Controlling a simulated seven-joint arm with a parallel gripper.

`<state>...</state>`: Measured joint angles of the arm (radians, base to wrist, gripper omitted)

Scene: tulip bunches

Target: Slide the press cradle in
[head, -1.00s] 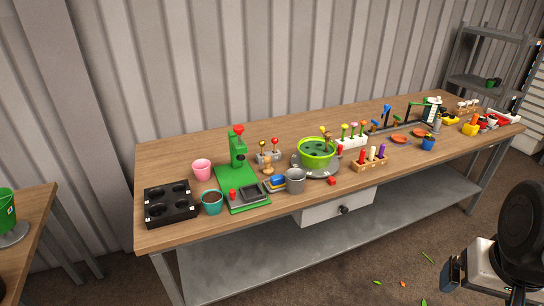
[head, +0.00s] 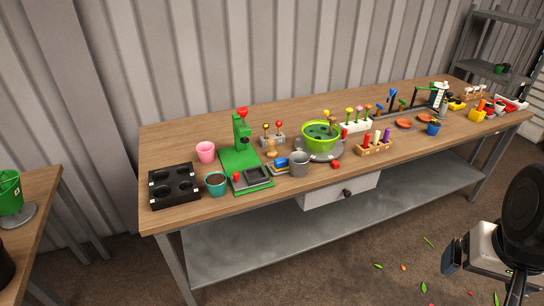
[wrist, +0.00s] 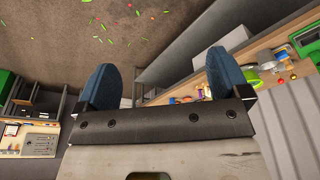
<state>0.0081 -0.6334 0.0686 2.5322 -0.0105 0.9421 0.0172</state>
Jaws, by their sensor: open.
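The green press (head: 240,140) stands upright with a red knob on top, at the left part of the long wooden bench. The press cradle (head: 257,175) appears as a dark grey square tray on the front of the green base, with a small red knob at its left. It looks pulled forward of the press column. My gripper (wrist: 158,86) shows in the wrist view with its two blue fingers wide apart and nothing between them. In the head view my arm is at the lower right, in front of the bench and far from the press.
A black tray with holes (head: 174,186), a teal pot (head: 215,185) and a pink cup (head: 205,152) stand left of the press. A grey mug (head: 299,164) and a lime-green bowl (head: 322,137) stand right of it. The floor before the bench has scattered leaves.

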